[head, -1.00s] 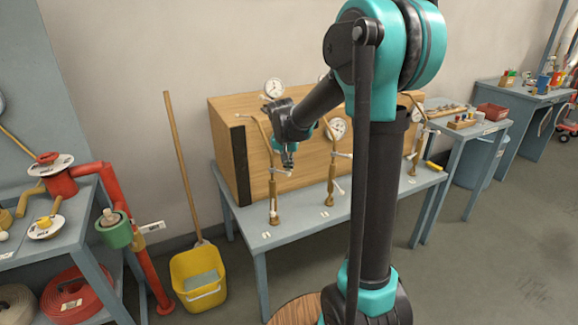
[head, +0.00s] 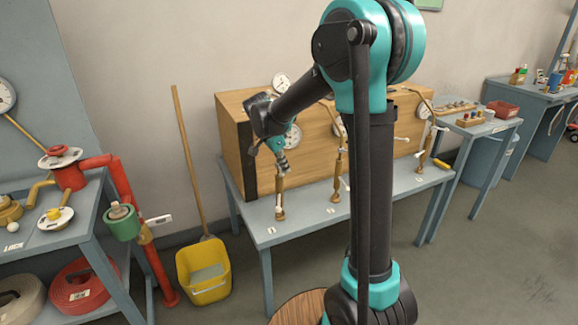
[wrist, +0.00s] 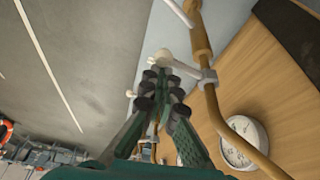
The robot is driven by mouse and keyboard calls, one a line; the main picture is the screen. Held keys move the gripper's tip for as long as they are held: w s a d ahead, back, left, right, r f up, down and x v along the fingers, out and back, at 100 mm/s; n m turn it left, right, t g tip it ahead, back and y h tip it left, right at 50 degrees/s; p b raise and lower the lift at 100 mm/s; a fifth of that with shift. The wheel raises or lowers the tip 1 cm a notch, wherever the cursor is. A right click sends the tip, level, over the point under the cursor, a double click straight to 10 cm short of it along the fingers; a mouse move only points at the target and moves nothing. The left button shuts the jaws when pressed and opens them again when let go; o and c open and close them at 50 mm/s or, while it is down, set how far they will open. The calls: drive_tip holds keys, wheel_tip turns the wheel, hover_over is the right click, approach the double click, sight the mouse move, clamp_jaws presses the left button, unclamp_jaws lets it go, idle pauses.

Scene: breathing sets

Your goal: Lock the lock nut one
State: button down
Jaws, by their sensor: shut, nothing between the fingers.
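Three brass breathing-set stands with white levers stand along a blue-grey table. The leftmost brass stand (head: 279,200) is in front of the wooden panel, and my gripper (head: 284,165) is at its upper part. In the wrist view my gripper (wrist: 165,88) is shut and empty, its dark padded fingertips close to a white fitting (wrist: 178,63) with a rounded end. The fitting joins a collar on the brass tube (wrist: 213,110). I cannot tell whether the fingertips touch it. I cannot make out which part is lock nut one; the gripper partly hides this area.
The middle stand (head: 338,170) and right stand (head: 424,155) are on the same table (head: 300,228). Round gauges (head: 292,136) are on the wooden panel (head: 233,160). A yellow bucket (head: 204,285) stands left of the table, near red pipework (head: 135,215).

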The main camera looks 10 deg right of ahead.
drive_tip(key=shift+s+a, duration=0.15)
drive_tip(key=shift+a, duration=0.95)
drive_tip(key=shift+d+r, duration=0.1)
drive_tip(key=shift+d, duration=0.35)
wheel_tip(320, 180, up, 10)
drive_tip(key=shift+a, duration=0.2)
